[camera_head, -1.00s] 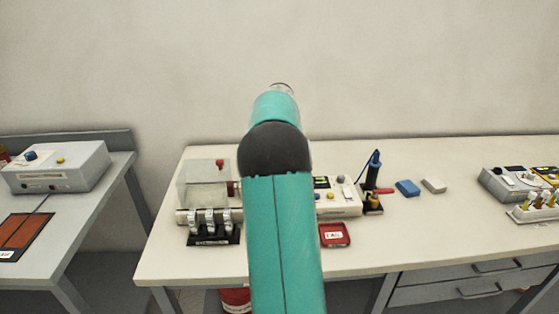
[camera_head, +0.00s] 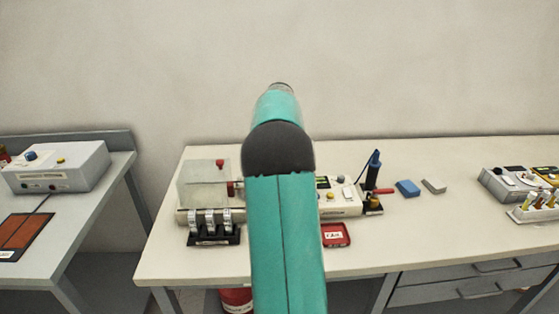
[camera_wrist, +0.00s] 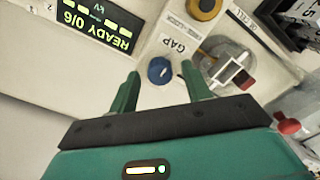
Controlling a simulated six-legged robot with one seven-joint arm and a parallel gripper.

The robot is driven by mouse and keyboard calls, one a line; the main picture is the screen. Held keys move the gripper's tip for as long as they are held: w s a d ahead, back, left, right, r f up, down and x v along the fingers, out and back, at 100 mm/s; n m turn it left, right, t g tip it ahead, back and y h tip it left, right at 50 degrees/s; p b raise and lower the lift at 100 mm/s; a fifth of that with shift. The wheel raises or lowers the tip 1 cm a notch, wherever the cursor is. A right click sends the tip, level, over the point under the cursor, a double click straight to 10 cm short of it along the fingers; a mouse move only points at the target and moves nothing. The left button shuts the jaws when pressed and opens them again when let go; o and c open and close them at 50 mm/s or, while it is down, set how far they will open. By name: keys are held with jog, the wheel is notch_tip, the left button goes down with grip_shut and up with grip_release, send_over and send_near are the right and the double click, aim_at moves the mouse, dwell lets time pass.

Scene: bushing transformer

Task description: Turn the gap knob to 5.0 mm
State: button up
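The blue gap knob (camera_wrist: 160,71) shows in the wrist view on the cream panel, beside a printed GAP label. My gripper (camera_wrist: 160,73) is open, with one green finger on each side of the knob in the picture. I cannot tell whether the fingers touch it or how far above it they are. The knob's setting is too small to read. In the head view my arm hides the gap knob and my gripper. The tester's cream body (camera_head: 345,205) shows to the right of my arm.
In the wrist view, a display (camera_wrist: 95,25) reads READY 0/6, upside down. A yellow knob (camera_wrist: 205,8) and a round cell with electrodes (camera_wrist: 228,68) are close by. In the head view, a clear box (camera_head: 203,184), red tray (camera_head: 335,235) and blue block (camera_head: 408,188) stand on the bench.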

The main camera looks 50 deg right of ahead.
notch_tip(320, 180, up, 14)
dwell(0.7)
jog(key=shift+f, duration=0.1)
dwell(0.3)
